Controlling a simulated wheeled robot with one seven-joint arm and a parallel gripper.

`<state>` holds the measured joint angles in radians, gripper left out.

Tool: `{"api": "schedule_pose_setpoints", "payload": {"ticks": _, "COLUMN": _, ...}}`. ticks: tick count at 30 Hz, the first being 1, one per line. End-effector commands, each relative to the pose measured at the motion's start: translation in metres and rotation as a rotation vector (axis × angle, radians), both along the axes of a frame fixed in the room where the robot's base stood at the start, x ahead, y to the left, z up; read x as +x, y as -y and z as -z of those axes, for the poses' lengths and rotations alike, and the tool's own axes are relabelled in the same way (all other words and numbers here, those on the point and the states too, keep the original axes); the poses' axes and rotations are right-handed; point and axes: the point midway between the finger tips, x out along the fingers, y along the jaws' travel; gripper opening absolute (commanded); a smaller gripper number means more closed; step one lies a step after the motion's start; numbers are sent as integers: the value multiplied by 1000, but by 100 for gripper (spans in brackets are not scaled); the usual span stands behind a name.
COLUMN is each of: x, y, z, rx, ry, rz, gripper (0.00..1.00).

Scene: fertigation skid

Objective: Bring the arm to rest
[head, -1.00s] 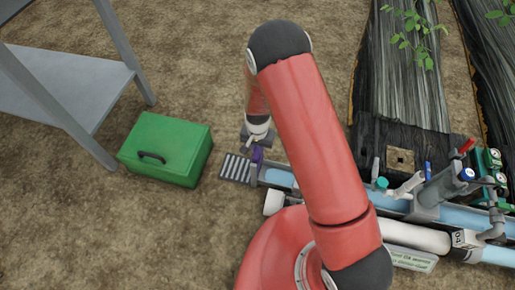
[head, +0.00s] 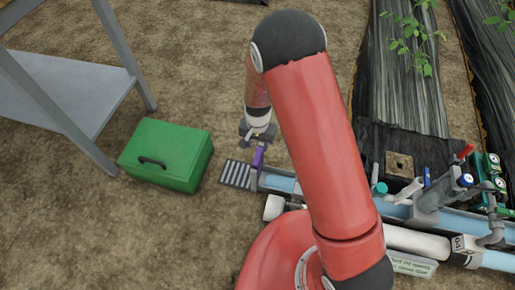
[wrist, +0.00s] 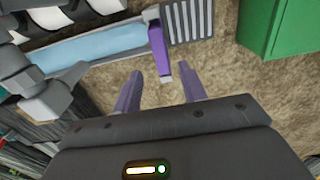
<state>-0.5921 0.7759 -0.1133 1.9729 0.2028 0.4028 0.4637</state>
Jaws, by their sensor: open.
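My arm is bent over the near end of the skid. My gripper (head: 256,140) hangs below the red arm, pointing down. In the wrist view its two purple fingers (wrist: 161,76) are spread apart with nothing held between them. A purple handle (wrist: 158,50) with grey ends lies just beyond the fingertips, in line with the gap. The same handle (head: 258,157) shows upright just below the gripper in the head view, at the end of the blue channel. I cannot tell the exact clearance between handle and fingers.
A green box (head: 166,154) stands on the soil left of the skid. A grey metal table (head: 70,92) is at the far left. A slatted grate (head: 238,175) lies beside the blue channel (head: 279,181). Pipes and valves (head: 440,190) run to the right, beside black-covered beds (head: 409,80).

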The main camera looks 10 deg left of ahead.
Motion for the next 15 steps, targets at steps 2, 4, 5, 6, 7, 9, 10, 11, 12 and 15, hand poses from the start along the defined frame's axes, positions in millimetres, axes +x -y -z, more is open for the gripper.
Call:
{"api": "schedule_pose_setpoints", "payload": {"ticks": 2, "x": 0, "y": 0, "z": -7, "rx": 0, "ry": 1, "rz": 0, "gripper": 42}}
{"api": "schedule_pose_setpoints", "payload": {"ticks": 4, "x": 0, "y": 0, "z": -9, "rx": -1, "ry": -1, "rz": 0, "gripper": 42}}
{"api": "schedule_pose_setpoints", "payload": {"ticks": 5, "x": 0, "y": 0, "z": -9, "rx": -1, "ry": -1, "rz": 0, "gripper": 42}}
{"api": "schedule_pose_setpoints", "payload": {"ticks": 6, "x": 0, "y": 0, "z": -10, "rx": -1, "ry": -1, "rz": 0, "gripper": 42}}
{"api": "schedule_pose_setpoints", "payload": {"ticks": 7, "x": 0, "y": 0, "z": -10, "rx": -1, "ry": -1, "rz": 0, "gripper": 42}}
{"api": "schedule_pose_setpoints", "payload": {"ticks": 9, "x": 0, "y": 0, "z": -9, "rx": -1, "ry": -1, "rz": 0, "gripper": 42}}
{"api": "schedule_pose_setpoints", "payload": {"ticks": 10, "x": 0, "y": 0, "z": -9, "rx": -1, "ry": -1, "rz": 0, "gripper": 42}}
{"api": "schedule_pose_setpoints", "payload": {"ticks": 11, "x": 0, "y": 0, "z": -9, "rx": -1, "ry": -1, "rz": 0, "gripper": 42}}
{"api": "schedule_pose_setpoints", "payload": {"ticks": 12, "x": 0, "y": 0, "z": -9, "rx": -1, "ry": -1, "rz": 0, "gripper": 42}}
{"api": "schedule_pose_setpoints", "payload": {"ticks": 15, "x": 0, "y": 0, "z": -9, "rx": -1, "ry": -1, "rz": 0, "gripper": 42}}
